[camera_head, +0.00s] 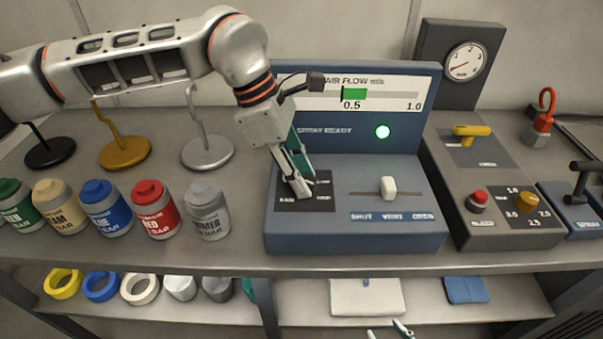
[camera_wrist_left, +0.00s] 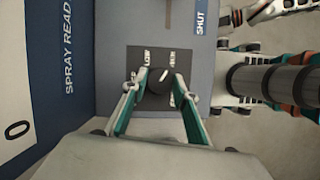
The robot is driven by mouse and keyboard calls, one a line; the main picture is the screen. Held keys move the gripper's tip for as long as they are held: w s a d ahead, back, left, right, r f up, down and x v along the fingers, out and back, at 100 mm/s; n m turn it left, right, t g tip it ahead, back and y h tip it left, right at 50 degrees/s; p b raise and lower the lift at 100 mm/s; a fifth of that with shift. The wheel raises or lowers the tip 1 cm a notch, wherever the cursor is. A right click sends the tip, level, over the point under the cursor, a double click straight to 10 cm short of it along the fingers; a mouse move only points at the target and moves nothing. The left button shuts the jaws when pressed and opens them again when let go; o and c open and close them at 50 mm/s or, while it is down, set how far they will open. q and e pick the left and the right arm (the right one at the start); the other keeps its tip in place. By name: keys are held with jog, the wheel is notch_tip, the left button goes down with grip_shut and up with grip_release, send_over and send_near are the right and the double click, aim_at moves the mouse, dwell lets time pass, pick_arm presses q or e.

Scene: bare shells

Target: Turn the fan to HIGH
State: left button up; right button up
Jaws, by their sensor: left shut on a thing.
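The fan knob (camera_wrist_left: 158,85) is a dark round dial on a black label plate (camera_wrist_left: 134,67) of the blue spray console (camera_head: 350,240). My left gripper (camera_head: 302,190) reaches down onto it, its fingers closed on both sides of the knob, as the left wrist view (camera_wrist_left: 158,90) shows. The knob's white mark leans to the upper right there, towards a label that seems to read HIGH; the print is small. In the head view the fingers hide the knob. My right gripper (camera_head: 390,331) shows only its two fingertips, apart, at the bottom edge.
An AIR FLOW gauge (camera_head: 354,94) has a green block by 0.5; the arm covers its left part. A white slider (camera_head: 388,187) stands right of the knob plate. Several paint jars (camera_head: 207,212) stand left of the console.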

pick_arm(q)
jog(key=o, duration=1.1)
jog(key=v, duration=1.2)
jog(key=shift+d, duration=0.1)
